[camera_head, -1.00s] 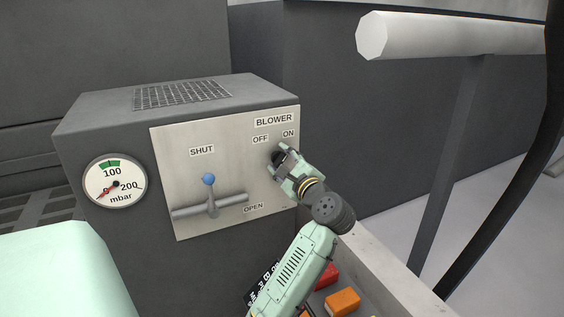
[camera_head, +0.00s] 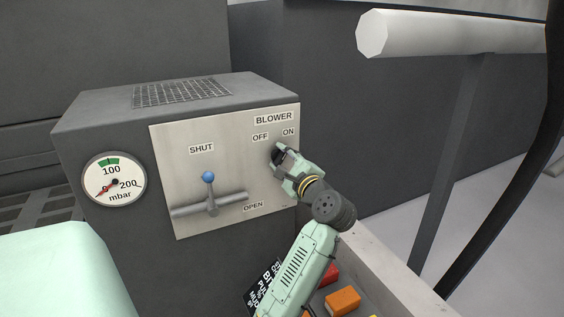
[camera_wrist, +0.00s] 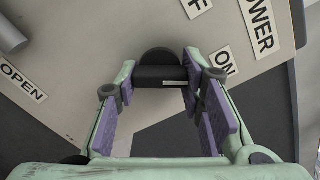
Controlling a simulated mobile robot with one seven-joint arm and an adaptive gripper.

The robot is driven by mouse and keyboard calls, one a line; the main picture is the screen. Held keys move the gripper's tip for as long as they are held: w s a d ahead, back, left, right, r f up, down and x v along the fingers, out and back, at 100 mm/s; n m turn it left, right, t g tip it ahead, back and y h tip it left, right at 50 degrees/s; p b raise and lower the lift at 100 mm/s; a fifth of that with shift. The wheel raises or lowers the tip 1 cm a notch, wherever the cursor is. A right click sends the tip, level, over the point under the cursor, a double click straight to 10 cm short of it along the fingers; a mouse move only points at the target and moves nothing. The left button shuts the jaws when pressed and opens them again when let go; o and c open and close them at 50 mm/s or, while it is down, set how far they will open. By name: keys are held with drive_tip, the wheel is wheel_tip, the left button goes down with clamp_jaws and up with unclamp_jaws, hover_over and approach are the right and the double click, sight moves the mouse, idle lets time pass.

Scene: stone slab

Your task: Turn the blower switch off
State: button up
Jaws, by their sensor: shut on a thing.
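The blower switch is a dark round knob (camera_head: 277,154) on the pale metal panel (camera_head: 165,150), just under the OFF and ON labels. In the wrist view the black knob (camera_wrist: 158,72) shows between my fingertips, with a short white mark on its near side. I cannot tell for sure which label the mark points to. My gripper (camera_head: 281,158) is at the panel, shut on the knob. In the wrist view its two fingers (camera_wrist: 161,80) stand on either side of the knob, and part of the knob is hidden.
A valve lever with a blue ball (camera_head: 208,177) sits left of the knob, between SHUT and OPEN labels. A pressure gauge (camera_head: 114,180) is farther left, its needle near 0. A pale railing (camera_head: 455,35) stands at the right. Red and orange blocks (camera_head: 342,301) lie below my arm.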

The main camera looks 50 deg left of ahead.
drive_tip(key=n+b, duration=0.1)
drive_tip(key=n, duration=0.2)
drive_tip(key=shift+w+f, duration=0.1)
drive_tip(key=n, duration=0.5)
drive_tip(key=shift+b, duration=0.4)
drive_tip(key=n, duration=0.4)
drive_tip(key=n+b, duration=0.1)
drive_tip(key=n, duration=0.1)
drive_tip(key=shift+r+n, duration=0.3)
drive_tip(key=shift+r, duration=0.05)
drive_tip(key=o, duration=1.2)
drive_tip(key=shift+c, duration=0.2)
